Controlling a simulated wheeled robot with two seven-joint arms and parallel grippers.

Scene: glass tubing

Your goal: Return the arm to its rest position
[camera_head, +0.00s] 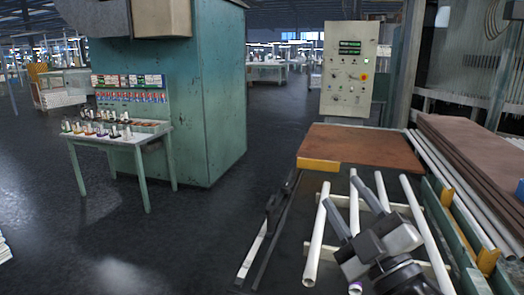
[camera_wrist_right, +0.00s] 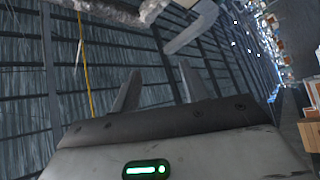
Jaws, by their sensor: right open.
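My right gripper (camera_head: 340,190) is at the lower right of the head view, with its two grey fingers apart and nothing between them. It is above a rack of white tubes (camera_head: 315,238), and its fingers and body cover parts of some of them. In the right wrist view the spread fingers of the gripper (camera_wrist_right: 160,68) point toward a ribbed wall, with empty space between them. My left gripper is not in view.
A brown-topped table (camera_head: 365,147) stands beyond the tubes, with a control panel (camera_head: 349,75) behind it. Brown boards (camera_head: 470,155) are stacked at the right. A small green table (camera_head: 120,138) with bottles stands at the left. Dark floor (camera_head: 215,225) is clear between.

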